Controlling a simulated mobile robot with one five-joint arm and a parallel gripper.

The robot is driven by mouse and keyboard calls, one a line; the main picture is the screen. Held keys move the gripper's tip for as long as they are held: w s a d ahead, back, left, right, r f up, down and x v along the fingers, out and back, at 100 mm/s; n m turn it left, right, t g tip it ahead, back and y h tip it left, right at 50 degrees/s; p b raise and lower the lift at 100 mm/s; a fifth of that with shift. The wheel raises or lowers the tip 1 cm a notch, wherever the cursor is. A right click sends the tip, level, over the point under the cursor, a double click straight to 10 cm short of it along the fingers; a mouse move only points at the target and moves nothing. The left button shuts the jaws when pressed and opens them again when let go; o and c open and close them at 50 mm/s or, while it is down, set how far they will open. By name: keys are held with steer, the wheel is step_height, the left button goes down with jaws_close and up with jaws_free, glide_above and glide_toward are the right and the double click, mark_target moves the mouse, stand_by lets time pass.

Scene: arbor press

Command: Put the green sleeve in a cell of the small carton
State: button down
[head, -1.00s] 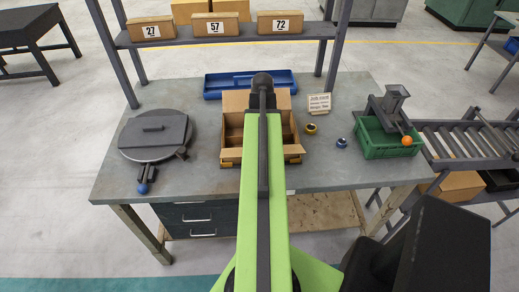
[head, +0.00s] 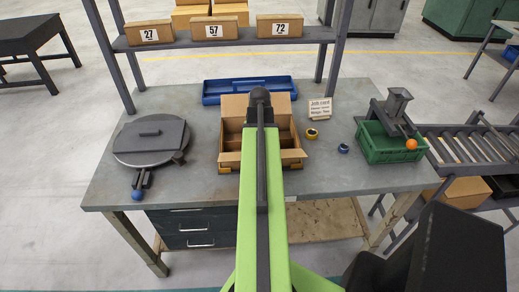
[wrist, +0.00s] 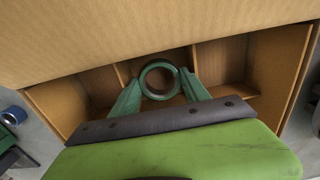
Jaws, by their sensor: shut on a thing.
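My gripper (wrist: 160,88) is shut on the green sleeve (wrist: 160,97), a dark green ring seen from above between the two green fingers in the wrist view. It is over the small carton, whose cardboard dividers (wrist: 203,60) and cells show around and below the fingers. How far the sleeve is above the cells I cannot tell. In the head view the small carton (head: 292,158) stands open on the grey bench with its flaps out. My arm covers its middle and hides the gripper and sleeve there.
A yellow-and-dark ring (head: 311,133) and a blue ring (head: 343,148) lie right of the carton, near a job card (head: 320,108). A green crate (head: 385,150) stands by a press-like device (head: 397,103). A blue tray (head: 225,97) is behind; a round dark plate (head: 150,155) is left.

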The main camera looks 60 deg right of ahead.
steer(key=shift+f, duration=0.35)
steer(key=c, duration=0.8)
jaws_free()
steer(key=shift+r, duration=0.15)
step_height(320, 180, up, 13)
steer(key=p, duration=1.2)
steer(key=shift+p, duration=0.4)
